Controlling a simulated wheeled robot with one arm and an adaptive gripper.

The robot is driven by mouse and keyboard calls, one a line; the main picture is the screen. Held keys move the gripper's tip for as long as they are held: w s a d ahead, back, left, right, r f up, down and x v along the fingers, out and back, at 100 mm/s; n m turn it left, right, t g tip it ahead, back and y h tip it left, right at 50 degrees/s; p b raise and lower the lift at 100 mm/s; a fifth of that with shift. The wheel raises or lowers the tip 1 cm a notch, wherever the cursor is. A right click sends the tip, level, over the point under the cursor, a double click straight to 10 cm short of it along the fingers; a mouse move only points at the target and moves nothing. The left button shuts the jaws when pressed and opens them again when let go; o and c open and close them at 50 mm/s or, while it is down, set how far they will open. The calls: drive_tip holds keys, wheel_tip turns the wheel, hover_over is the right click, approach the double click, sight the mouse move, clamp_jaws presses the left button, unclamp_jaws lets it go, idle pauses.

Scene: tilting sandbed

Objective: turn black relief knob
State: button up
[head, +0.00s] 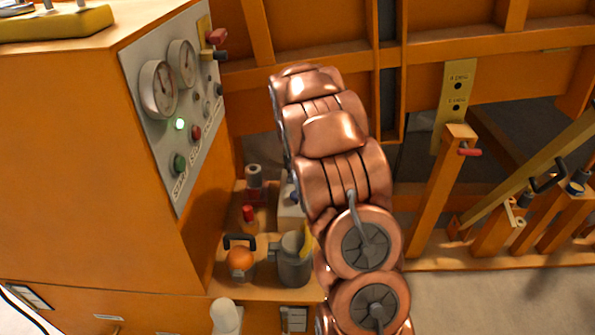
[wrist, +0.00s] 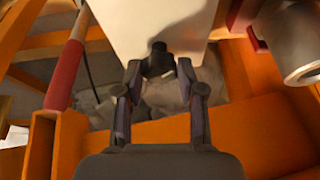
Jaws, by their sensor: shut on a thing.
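In the wrist view, a small black knob (wrist: 157,62) sticks out from the lower edge of a pale block (wrist: 150,22). My gripper (wrist: 158,75) reaches up to it, with one finger on each side, and is shut on the knob. The knob's marking and angle cannot be read. In the head view, my copper arm hides the gripper. Part of a pale block (head: 290,214) shows just left of the arm, on the orange shelf.
The wrist view shows a red handle (wrist: 65,75) left and a metal cylinder (wrist: 300,45) right.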

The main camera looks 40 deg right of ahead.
drive_tip(key=shift+m+g+h+b, duration=0.5)
drive_tip(key=shift+m+b, duration=0.55)
drive_tip(key=shift+m, duration=0.65)
drive_tip(key=shift+w, duration=0.1)
drive_tip(key=o, duration=1.1)
drive_tip(key=v, duration=1.2)
drive_tip(key=shift+r, duration=0.1)
